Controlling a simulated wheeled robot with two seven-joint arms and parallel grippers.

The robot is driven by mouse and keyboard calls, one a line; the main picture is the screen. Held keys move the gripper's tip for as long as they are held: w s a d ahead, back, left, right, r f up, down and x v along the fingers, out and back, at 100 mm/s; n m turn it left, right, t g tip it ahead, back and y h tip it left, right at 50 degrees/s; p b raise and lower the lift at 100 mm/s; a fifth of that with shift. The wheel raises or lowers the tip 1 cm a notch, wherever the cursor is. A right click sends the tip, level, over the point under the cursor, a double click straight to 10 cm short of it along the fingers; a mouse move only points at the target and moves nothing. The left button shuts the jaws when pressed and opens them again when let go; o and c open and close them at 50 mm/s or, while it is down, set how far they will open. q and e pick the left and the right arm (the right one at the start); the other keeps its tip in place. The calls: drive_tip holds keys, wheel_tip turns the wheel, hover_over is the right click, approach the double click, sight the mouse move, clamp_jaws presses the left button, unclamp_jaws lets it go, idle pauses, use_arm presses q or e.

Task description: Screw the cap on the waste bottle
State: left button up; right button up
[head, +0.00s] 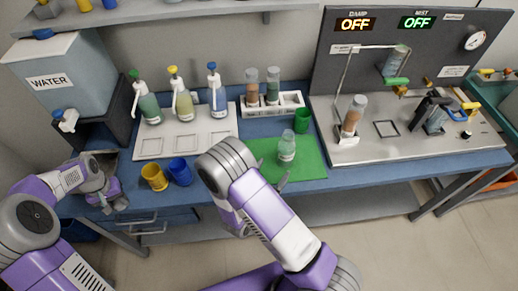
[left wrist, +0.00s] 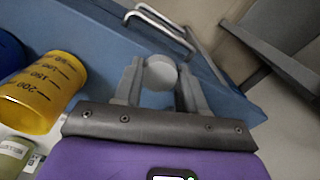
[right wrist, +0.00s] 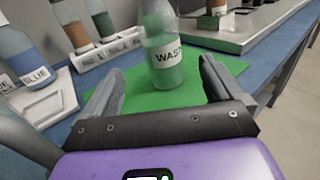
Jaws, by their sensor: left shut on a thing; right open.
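The waste bottle (head: 287,146), clear with green contents and a white label, stands upright on the green mat (head: 312,168). In the right wrist view the waste bottle (right wrist: 164,60) is ahead, its top cut off by the frame edge. My right gripper (right wrist: 160,78) is open, its fingers spread on either side of the bottle's line; contact cannot be told. My left gripper (left wrist: 160,85) is shut on a round grey cap (left wrist: 161,72) above the blue bench's front edge. In the head view my left gripper (head: 112,198) is at far left, the cap hardly visible.
A yellow cup (head: 154,178) and blue cup (head: 180,172) stand right of my left gripper. A green cup (head: 302,120) and a bottle rack (head: 285,103) stand behind the mat. Pump bottles on a white tray (head: 180,147) are at left, a metal station (head: 410,140) at right.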

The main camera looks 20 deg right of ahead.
sight(289, 135)
use_arm(q)
drive_tip(key=shift+f, duration=0.2)
use_arm(e)
drive_tip(key=x, duration=0.6)
drive_tip(key=shift+f, duration=0.1)
drive_tip(key=shift+d, duration=0.1)
use_arm(q)
drive_tip(key=shift+f+b, duration=0.35)
drive_tip(key=shift+b, duration=0.2)
use_arm(e)
drive_tip(key=x, duration=0.4)
drive_tip(key=shift+w+d+f, duration=0.15)
drive_tip(key=shift+d+f, duration=0.05)
drive_tip(key=shift+f, duration=0.2)
drive_tip(key=shift+w+d, duration=0.2)
drive_tip(key=shift+d, duration=0.05)
drive_tip(key=c, duration=1.3)
drive_tip(key=shift+o, duration=0.2)
drive_tip(key=shift+r, duration=0.15)
